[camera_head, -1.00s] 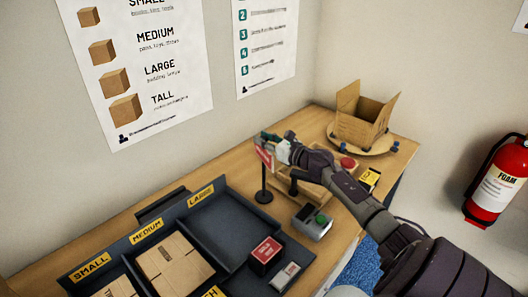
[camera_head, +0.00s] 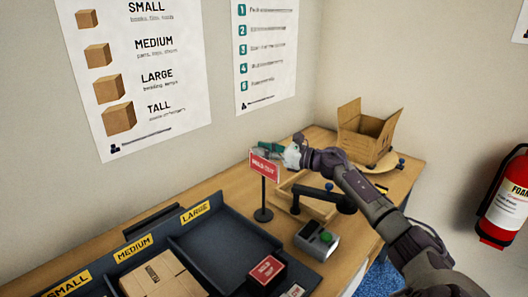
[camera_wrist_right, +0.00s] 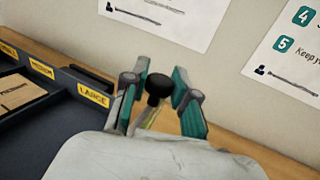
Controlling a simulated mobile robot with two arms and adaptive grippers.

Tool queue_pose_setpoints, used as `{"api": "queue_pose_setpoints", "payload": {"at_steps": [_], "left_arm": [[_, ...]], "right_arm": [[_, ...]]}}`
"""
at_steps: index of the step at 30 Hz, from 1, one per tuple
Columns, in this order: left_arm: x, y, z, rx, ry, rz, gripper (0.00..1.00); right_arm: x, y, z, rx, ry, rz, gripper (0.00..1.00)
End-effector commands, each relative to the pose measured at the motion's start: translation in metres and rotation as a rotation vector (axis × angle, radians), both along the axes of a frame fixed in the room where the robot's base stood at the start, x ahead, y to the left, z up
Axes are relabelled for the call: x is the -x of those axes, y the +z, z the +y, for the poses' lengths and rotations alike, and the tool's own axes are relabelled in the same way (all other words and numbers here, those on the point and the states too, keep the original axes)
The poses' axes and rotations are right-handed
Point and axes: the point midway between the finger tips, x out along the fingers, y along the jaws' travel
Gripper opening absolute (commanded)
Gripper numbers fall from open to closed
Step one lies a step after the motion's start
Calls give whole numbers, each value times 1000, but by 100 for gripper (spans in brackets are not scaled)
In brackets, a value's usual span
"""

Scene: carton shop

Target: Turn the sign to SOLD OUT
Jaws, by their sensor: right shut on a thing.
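The sign (camera_head: 265,166) is a red plate with white SOLD OUT lettering on a thin black post with a round base, standing on the bench. Its red face is turned toward my head camera. My right gripper (camera_head: 275,150) is at the sign's top edge, behind the plate in the head view, and is shut on it. In the right wrist view the fingers (camera_wrist_right: 160,92) stand on either side of a black round knob (camera_wrist_right: 158,84). The exact contact is partly hidden. My left gripper is not in view.
Right of the sign are a wooden tray (camera_head: 322,212), a grey device with a green button (camera_head: 325,237) and an open carton (camera_head: 362,135). A dark organiser (camera_head: 215,250) with labelled bays fills the front left. The wall is close behind.

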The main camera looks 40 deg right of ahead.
Motion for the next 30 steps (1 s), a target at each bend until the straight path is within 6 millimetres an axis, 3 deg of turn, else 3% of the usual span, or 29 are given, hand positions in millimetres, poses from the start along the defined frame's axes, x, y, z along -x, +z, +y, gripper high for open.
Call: {"api": "queue_pose_setpoints", "payload": {"at_steps": [4,5,9,20,30], "left_arm": [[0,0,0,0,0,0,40],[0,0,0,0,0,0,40],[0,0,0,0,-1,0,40],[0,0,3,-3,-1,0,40],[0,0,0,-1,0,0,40]], "right_arm": [[0,2,-1,-1,-3,-4,0],[0,2,-1,-1,-3,-4,32],[0,2,-1,0,-3,-3,52],[3,0,-2,0,-2,0,52],[49,-1,-22,0,-3,3,52]]}}
